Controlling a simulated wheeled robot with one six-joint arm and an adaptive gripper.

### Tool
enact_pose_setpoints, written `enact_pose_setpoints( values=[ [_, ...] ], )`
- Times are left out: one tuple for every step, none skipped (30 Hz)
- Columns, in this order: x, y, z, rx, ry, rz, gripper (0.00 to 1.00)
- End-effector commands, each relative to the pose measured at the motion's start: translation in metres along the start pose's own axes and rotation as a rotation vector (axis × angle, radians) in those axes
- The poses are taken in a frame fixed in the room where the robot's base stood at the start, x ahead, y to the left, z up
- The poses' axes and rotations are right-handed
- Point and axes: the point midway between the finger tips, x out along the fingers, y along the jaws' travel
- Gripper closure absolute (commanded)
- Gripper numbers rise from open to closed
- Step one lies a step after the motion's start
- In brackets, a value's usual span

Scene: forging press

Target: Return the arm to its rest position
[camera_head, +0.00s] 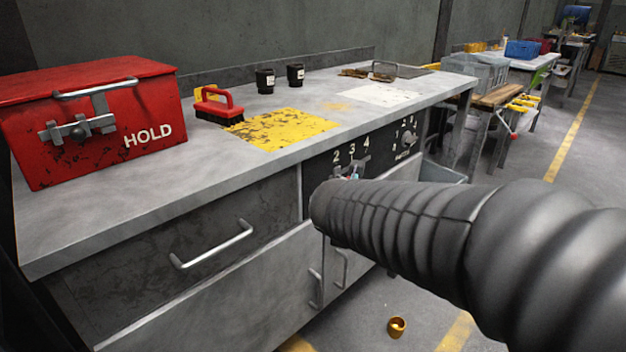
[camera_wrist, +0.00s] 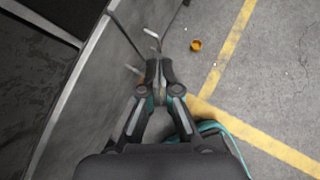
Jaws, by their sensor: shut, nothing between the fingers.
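My gripper (camera_wrist: 158,80) shows in the wrist view with its fingertips together and nothing held. It points down past the front of the grey workbench, above the floor, with the bench's cabinet front (camera_wrist: 112,85) to its left. In the head view my ribbed black arm reaches in from the right and hides the gripper. The arm's far end covers part of the bench's dark control panel (camera_head: 323,173), which has numbered marks and a selector knob (camera_head: 409,138).
On the bench top (camera_head: 200,180) are a red HOLD box (camera_head: 75,155), a red brush (camera_head: 217,104), a yellow mat (camera_head: 283,128) and two black jars. A drawer handle (camera_head: 212,246) juts from the front. A small orange cup (camera_head: 397,326) lies on the floor. Open floor lies at right.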

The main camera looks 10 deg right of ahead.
Motion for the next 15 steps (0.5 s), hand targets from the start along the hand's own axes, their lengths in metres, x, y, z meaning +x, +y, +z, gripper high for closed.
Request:
enact_pose_setpoints(
  values=[
    [0.000, -0.001, 0.000, 0.044, 0.001, -0.004, 1.00],
    [0.000, -0.002, -0.001, 0.085, 0.004, -0.008, 1.00],
    [0.000, -0.003, -0.002, 0.154, 0.010, -0.015, 1.00],
    [0.000, -0.005, -0.004, 0.217, 0.017, -0.021, 1.00],
    [0.000, -0.006, -0.007, 0.286, 0.025, -0.029, 1.00],
    [0.001, -0.008, -0.012, 0.387, 0.040, -0.042, 1.00],
    [0.001, -0.010, -0.017, 0.466, 0.054, -0.055, 1.00],
    [0.001, -0.012, -0.022, 0.545, 0.066, -0.068, 1.00],
    [0.001, -0.014, -0.029, 0.652, 0.084, -0.087, 1.00],
    [-0.001, -0.016, -0.034, 0.734, 0.095, -0.101, 1.00],
    [-0.002, -0.018, -0.039, 0.817, 0.105, -0.115, 1.00],
    [-0.005, -0.021, -0.045, 0.929, 0.119, -0.136, 1.00],
    [-0.008, -0.024, -0.050, 1.016, 0.127, -0.152, 1.00],
    [-0.011, -0.026, -0.055, 1.103, 0.136, -0.168, 1.00],
    [-0.015, -0.030, -0.061, 1.219, 0.147, -0.194, 1.00]
  ],
)
